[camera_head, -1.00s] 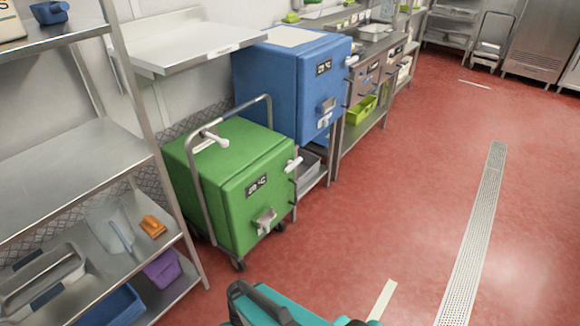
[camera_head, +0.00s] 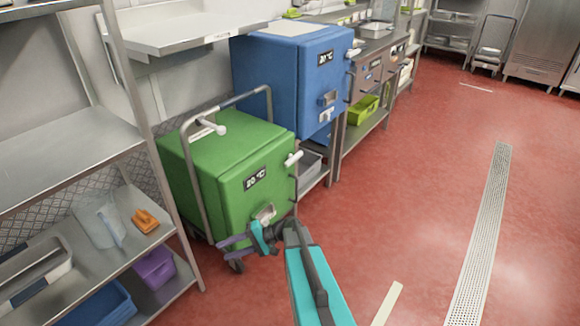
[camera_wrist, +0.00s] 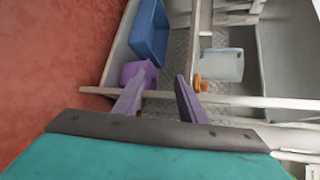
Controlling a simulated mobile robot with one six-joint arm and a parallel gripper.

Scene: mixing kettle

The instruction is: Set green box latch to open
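The green box (camera_head: 228,165) stands on a wheeled cart at centre left in the head view, its front face showing a "20 °C" label. A metal latch (camera_head: 264,214) sits low on that front face, partly hidden behind my arm. Whether the latch is open or closed cannot be told. A pale handle (camera_head: 293,158) sticks out at the box's upper right edge. My gripper (camera_head: 226,246) is in front of the box's lower part, its purple fingers apart and empty, pointing left. In the wrist view my gripper (camera_wrist: 158,98) also shows open, facing the shelf; the box is not seen there.
A metal shelf rack (camera_head: 70,150) stands left of the box, holding a purple bin (camera_head: 154,266), a blue bin (camera_head: 100,304) and an orange item (camera_head: 145,221). A blue box (camera_head: 290,82) stands behind. The red floor (camera_head: 420,190) to the right is clear.

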